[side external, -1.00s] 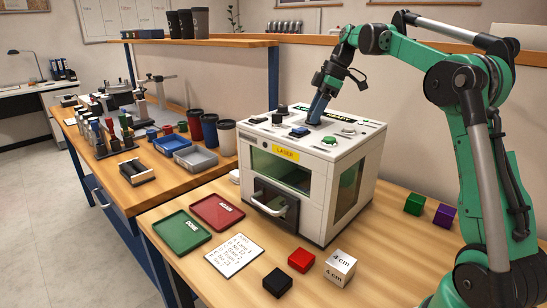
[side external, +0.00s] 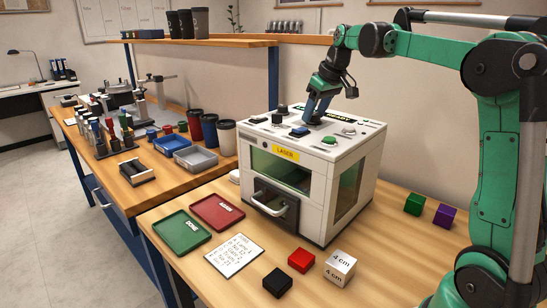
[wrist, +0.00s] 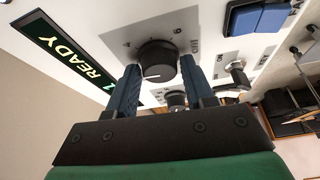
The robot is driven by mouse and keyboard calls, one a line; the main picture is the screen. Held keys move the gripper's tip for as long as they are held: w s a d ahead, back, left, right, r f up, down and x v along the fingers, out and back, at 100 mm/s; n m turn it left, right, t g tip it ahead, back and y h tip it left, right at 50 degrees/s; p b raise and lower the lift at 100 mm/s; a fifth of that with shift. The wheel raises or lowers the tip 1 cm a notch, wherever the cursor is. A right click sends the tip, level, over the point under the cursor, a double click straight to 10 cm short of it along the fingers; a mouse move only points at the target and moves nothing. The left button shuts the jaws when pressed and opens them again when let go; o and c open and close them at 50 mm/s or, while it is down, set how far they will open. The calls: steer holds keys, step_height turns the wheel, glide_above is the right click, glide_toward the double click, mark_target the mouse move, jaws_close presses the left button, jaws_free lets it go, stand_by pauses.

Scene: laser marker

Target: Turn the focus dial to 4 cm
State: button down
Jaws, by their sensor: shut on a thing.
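The focus dial (wrist: 157,56) is a round black knob on the white top panel of the laser marker. In the wrist view, a white line shows on its side facing my gripper. Printed marks, including a 6, stand around its far side; most of the scale is too small or hidden. My gripper (wrist: 158,74) is shut on the dial, with one blue finger on each side. In the side external view, my gripper (side external: 312,114) reaches down onto the machine's top and hides most of the dial. The laser marker (side external: 305,175) is a white box with a yellow LASER label.
A lit READY display (wrist: 72,60) lies beside the dial. A blue button (side external: 299,132), a green button (side external: 329,141) and other black knobs are close by. A 4 cm cube (side external: 340,268), a red block (side external: 301,260) and a black block (side external: 277,282) lie in front.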

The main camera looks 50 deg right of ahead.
mark_target(315, 127)
steer(key=m+h, duration=0.1)
steer(key=m, duration=0.2)
steer(key=shift+a+m, duration=0.15)
steer(key=shift+m, duration=0.25)
steer(key=shift+m+g+h, duration=0.6)
steer(key=shift+m+h, duration=0.3)
steer(key=shift+m, duration=1)
steer(key=shift+c, duration=1.7)
jaws_free()
steer(key=shift+v, duration=2.8)
steer(key=shift+w, duration=0.1)
